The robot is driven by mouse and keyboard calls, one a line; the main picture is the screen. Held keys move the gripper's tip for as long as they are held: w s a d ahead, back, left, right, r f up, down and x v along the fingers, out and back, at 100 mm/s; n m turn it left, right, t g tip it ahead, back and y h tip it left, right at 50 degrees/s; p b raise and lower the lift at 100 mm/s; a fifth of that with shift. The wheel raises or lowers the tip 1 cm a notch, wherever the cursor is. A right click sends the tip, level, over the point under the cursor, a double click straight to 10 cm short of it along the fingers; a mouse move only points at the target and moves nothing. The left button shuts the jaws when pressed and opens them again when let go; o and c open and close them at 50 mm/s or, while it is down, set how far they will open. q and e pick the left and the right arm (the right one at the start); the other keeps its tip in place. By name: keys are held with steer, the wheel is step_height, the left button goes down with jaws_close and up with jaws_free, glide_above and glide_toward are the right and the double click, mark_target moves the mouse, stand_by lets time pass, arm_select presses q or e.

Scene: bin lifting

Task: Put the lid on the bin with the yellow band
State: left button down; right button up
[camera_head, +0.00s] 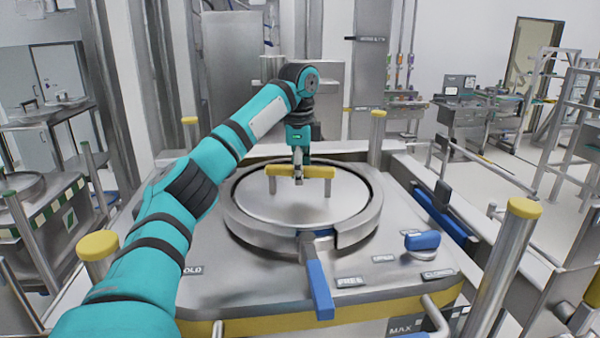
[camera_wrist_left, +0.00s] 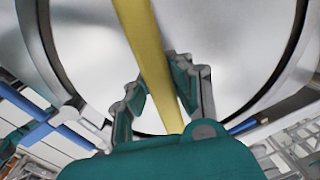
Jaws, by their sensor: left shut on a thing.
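The round metal lid (camera_head: 288,208) has a yellow bar handle (camera_head: 318,171) on two short posts. It lies level within the raised ring (camera_head: 250,226) on top of the bin with the yellow band (camera_head: 262,318). I cannot tell whether it rests fully on its seat. My left gripper (camera_head: 298,178) comes down from above and is shut on the handle near its middle. In the left wrist view the handle (camera_wrist_left: 140,30) runs between the fingers, with the lid (camera_wrist_left: 220,50) behind it. My right gripper is not in view.
A blue lever (camera_head: 319,290) sticks out at the front of the ring, by a label reading FREE. A blue knob (camera_head: 422,241) sits right of it. Posts with yellow caps (camera_head: 524,208) stand around the bin. Racks (camera_head: 575,110) stand at the right.

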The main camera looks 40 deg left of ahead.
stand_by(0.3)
arm_select(q)
steer(key=c, duration=1.1)
jaws_free()
steer(key=shift+s+d+r, duration=0.1)
steer(key=shift+s, duration=0.05)
steer(key=shift+f, duration=0.25)
steer(key=r, duration=0.8)
steer(key=s+r, duration=0.1)
steer(key=r, duration=0.3)
steer(key=shift+d+r, duration=0.2)
steer(key=shift+d, duration=0.15)
steer(key=shift+w, duration=0.1)
